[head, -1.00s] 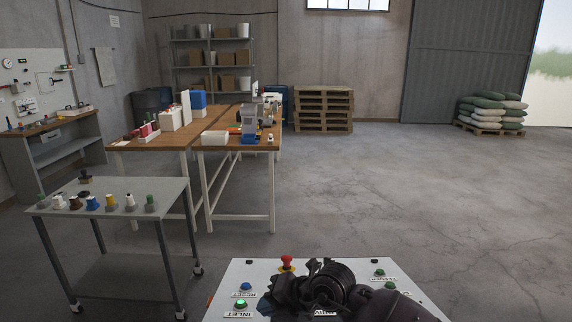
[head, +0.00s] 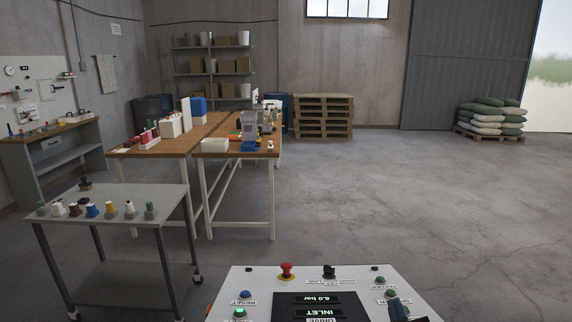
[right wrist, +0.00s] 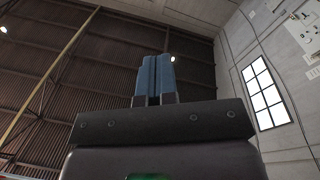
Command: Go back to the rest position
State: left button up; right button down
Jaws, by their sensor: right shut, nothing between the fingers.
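My right gripper (head: 398,309) shows only as blue fingertips at the bottom edge of the head view, over the right part of the control panel (head: 262,273). In the right wrist view its two blue fingers (right wrist: 155,79) are pressed together and empty, pointing up toward the ceiling. The panel has a red mushroom button (head: 287,271), a black selector (head: 329,271), a blue RESET button (head: 245,294), a lit green INLET button (head: 240,312) and a dark display (head: 318,300) reading 6.0 bar. My left gripper is out of view.
A grey trolley (head: 120,200) with several coloured knobs stands at the left. Wooden tables (head: 240,146) with boxes and devices are behind it. Pallets (head: 322,118) and stacked sacks (head: 492,118) stand at the back. The floor (head: 400,195) in the middle and right is clear.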

jog(key=s+d+f+m+g+h, duration=0.1)
jog(key=s+d+f+g, duration=0.1)
jog(key=s+d+f+m+g+h, duration=0.1)
jog(key=s+d+f+m+g, duration=0.1)
jog(key=d+f, duration=0.1)
jog(key=shift+s+f, duration=0.25)
jog(key=shift+s, duration=0.15)
jog(key=s+d+f+g+y, duration=0.1)
jog(key=s+f+g, duration=0.25)
jog(key=s, duration=0.25)
jog(key=s+d+f+m+g+y, duration=0.1)
jog(key=s+f+g, duration=0.25)
jog(key=s, duration=0.35)
jog(key=s+f+g, duration=0.2)
jog(key=s+g, duration=0.2)
jog(key=s, duration=0.2)
jog(key=w+f+t+y, duration=0.1)
jog(key=w+f+t, duration=0.5)
jog(key=f, duration=0.5)
jog(key=shift+w+d+f+t, duration=0.2)
jog(key=shift+w+f+t, duration=0.15)
jog(key=shift+t, duration=0.55)
